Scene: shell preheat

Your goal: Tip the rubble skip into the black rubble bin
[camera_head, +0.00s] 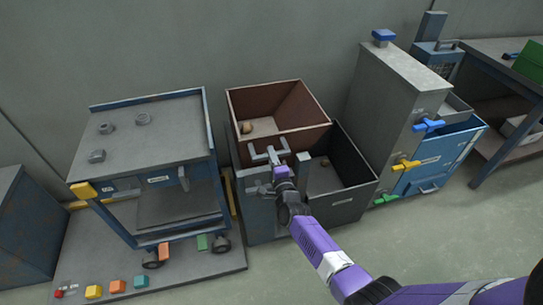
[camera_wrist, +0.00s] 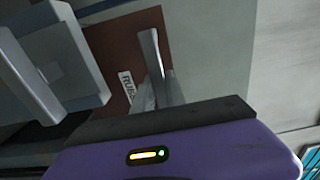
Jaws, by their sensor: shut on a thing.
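The rubble skip (camera_head: 302,108) is an open rust-brown box on a grey stand. A tan lump of rubble (camera_head: 246,127) lies inside near its left wall. The skip looks roughly level; a slight tilt I cannot tell. The black rubble bin (camera_head: 345,178) stands open to its right and lower, with a tan lump inside. My gripper (camera_head: 279,166) is at the skip's front side, shut on its grey handle (camera_head: 258,153). In the wrist view, the skip's brown face (camera_wrist: 115,55) carries a partly hidden label starting "RUB". The fingertips' grip is partly hidden.
A blue-framed grey bench (camera_head: 165,125) with several nuts stands left. Coloured blocks lie on a low board (camera_head: 185,262) before it. A tall grey cabinet (camera_head: 385,100) with blue and yellow handles stands right of the bin. Floor at the front right is clear.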

